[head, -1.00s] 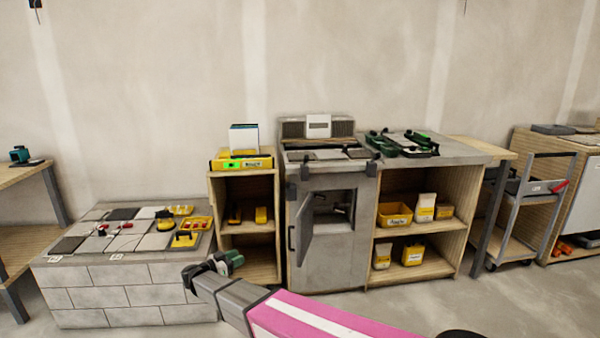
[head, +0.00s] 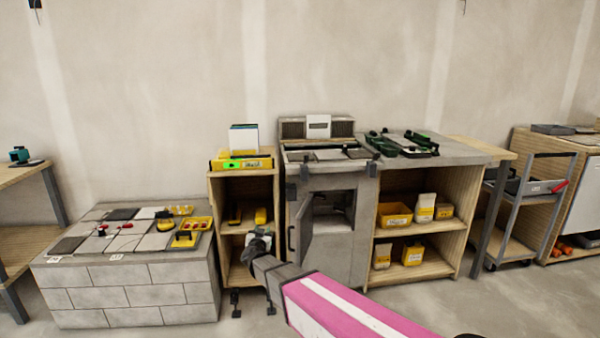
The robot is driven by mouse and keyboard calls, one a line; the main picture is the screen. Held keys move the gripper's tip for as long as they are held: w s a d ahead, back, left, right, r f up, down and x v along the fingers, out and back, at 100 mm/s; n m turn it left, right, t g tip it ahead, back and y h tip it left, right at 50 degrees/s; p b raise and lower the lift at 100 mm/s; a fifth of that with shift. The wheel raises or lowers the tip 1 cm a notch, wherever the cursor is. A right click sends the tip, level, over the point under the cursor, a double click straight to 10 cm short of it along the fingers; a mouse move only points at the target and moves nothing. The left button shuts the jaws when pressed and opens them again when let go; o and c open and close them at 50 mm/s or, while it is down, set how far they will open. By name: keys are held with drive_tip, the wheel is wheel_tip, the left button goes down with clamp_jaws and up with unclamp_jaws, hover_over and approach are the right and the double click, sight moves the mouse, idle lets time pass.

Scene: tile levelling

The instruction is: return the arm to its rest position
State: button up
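My arm reaches in from the lower right, with its pink link (head: 350,308) and grey forearm leading to a dark wrist (head: 259,243) in front of the low shelf unit. My gripper (head: 252,303) seems to hang below the wrist, partly hidden by the forearm. Its two dark fingertips show apart, with floor visible between them and nothing seen held. It is to the right of the block platform (head: 130,292), clear of the tiles on top.
Tiles with red and yellow pieces lie on the platform. The grey cabinet's door (head: 319,232) stands open behind the arm. A cart (head: 528,205) stands further right. The floor in front is clear.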

drive_tip(key=s+d+f+n+g, duration=0.1)
drive_tip(key=s+d+f+g, duration=0.2)
drive_tip(key=s+d+g, duration=0.3)
drive_tip(key=s+d+f+g, duration=0.3)
drive_tip(key=s+d+g, duration=0.3)
drive_tip(key=s+d, duration=0.5)
drive_tip(key=s+d+f+n+g+y, duration=0.1)
drive_tip(key=s+d+f+g, duration=0.2)
drive_tip(key=d, duration=1.4)
drive_tip(key=s+g, duration=0.3)
drive_tip(key=s, duration=0.3)
drive_tip(key=shift+d+n, duration=0.3)
drive_tip(key=shift+d, duration=0.05)
